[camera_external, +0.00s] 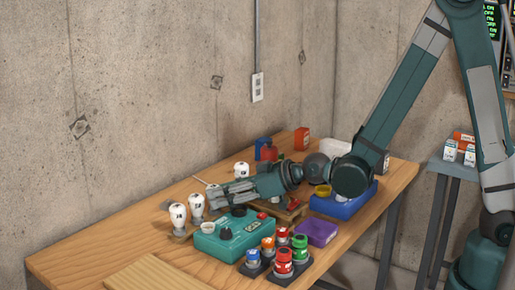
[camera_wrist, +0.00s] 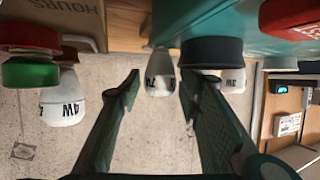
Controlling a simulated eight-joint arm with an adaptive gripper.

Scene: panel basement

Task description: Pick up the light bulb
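Several white light bulbs with dark lettering stand on the table. In the external view, one bulb (camera_external: 177,214) is at the left, another bulb (camera_external: 196,204) is beside it, and one (camera_external: 241,170) is behind my gripper (camera_external: 228,192). My gripper is low over the table, pointing left toward the bulbs. In the wrist view, my gripper (camera_wrist: 160,82) is open, with a bulb (camera_wrist: 160,76) showing between its fingertips, apparently beyond them. A bulb (camera_wrist: 64,106) is left of the fingers. Another bulb (camera_wrist: 229,80) is at the right, partly hidden by a black knob and finger.
A teal box (camera_external: 232,241) with knobs sits just in front of my gripper. Red, green, orange and blue buttons (camera_external: 283,262) and a purple box (camera_external: 317,233) are nearer the front. A blue box (camera_external: 343,203) is at the right. The table's left front (camera_external: 90,250) is fairly clear.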

